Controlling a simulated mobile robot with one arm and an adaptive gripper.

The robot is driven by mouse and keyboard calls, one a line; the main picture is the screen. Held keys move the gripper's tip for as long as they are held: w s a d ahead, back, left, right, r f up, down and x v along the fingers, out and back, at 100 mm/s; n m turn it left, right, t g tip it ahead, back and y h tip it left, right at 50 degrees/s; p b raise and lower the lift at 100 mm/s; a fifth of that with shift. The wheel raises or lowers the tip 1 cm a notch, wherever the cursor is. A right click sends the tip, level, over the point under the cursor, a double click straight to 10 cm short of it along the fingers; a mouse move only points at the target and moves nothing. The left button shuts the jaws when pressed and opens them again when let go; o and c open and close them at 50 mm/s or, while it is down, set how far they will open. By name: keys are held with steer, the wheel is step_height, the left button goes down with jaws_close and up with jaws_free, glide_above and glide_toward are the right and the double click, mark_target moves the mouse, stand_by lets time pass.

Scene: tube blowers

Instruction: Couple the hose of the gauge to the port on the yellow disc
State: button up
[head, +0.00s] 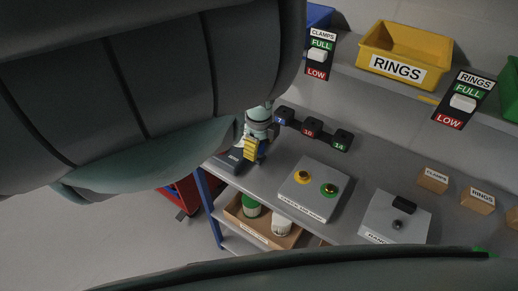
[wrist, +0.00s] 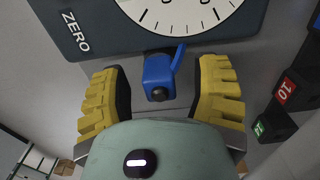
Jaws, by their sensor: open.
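The gauge (wrist: 90,30), a dark panel with a white round dial and the word ZERO, fills the top of the wrist view. A blue block with a lever (wrist: 158,78) projects below the dial. My gripper (wrist: 160,84) is open, with one yellow ribbed finger on each side of the blue block and visible gaps between. In the head view my gripper (head: 251,148) is at the left end of the bench. The yellow disc (head: 303,176) with its dark port is on a light box at mid-bench. I cannot make out the gauge's hose.
A green disc (head: 329,189) shares the light box (head: 310,202). Dark numbered blocks (head: 312,131) stand behind it. Another grey box (head: 394,218) and small labelled boxes (head: 432,180) are to the right. A yellow RINGS bin (head: 405,54) is on the shelf above.

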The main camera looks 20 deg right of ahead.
steer(key=shift+f, duration=0.1)
steer(key=shift+w, duration=0.1)
jaws_close()
stand_by(0.5)
